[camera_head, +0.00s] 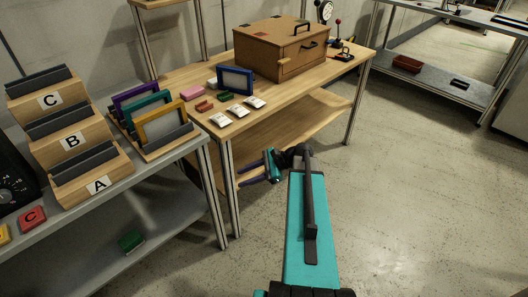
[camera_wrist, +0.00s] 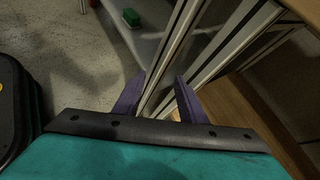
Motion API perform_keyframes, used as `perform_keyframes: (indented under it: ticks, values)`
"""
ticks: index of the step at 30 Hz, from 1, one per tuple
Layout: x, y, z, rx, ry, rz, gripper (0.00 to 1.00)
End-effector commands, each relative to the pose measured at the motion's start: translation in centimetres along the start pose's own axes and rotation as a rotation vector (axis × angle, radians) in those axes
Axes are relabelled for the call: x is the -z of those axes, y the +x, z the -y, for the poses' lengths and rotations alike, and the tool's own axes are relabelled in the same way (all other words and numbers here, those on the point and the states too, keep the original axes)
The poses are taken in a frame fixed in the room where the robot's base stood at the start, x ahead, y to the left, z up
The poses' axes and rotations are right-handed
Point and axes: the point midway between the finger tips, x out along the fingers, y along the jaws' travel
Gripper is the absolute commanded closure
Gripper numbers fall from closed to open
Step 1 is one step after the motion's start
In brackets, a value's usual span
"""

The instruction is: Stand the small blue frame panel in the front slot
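The blue frame panel (camera_head: 235,80), with a pale centre, stands upright on the wooden table (camera_head: 178,80). A stepped wooden rack (camera_head: 104,169) at the left has dark slotted holders labelled A, B and C. The lowest holder, A (camera_head: 84,166), is nearest the front; no panel stands in these holders. My gripper (camera_head: 246,176) is in front of the wooden table, below its top and well away from the panel. In the wrist view my gripper (camera_wrist: 158,98) has its two purple fingers apart with nothing held; metal posts show beyond them. The panel is not in the wrist view.
A slotted board at the left holds purple (camera_head: 136,97), teal (camera_head: 148,108) and yellow (camera_head: 162,125) frames. White packets (camera_head: 237,111), small blocks and a brown box (camera_head: 280,50) are on the wooden table. Table posts stand near my gripper. The floor at right is clear.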

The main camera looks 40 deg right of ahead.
Motion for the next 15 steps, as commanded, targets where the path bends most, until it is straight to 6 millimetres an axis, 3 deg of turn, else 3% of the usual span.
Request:
perform_keyframes:
  ticks: [1, 6, 15]
  values:
    - [0.3, 2.2, -1.6, -0.046, -0.034, -0.024, 0.63]
    - [2.1, 8.0, -6.9, -0.198, -0.173, -0.108, 0.63]
    - [5.3, 15.2, -16.9, -0.493, -0.458, -0.217, 0.63]
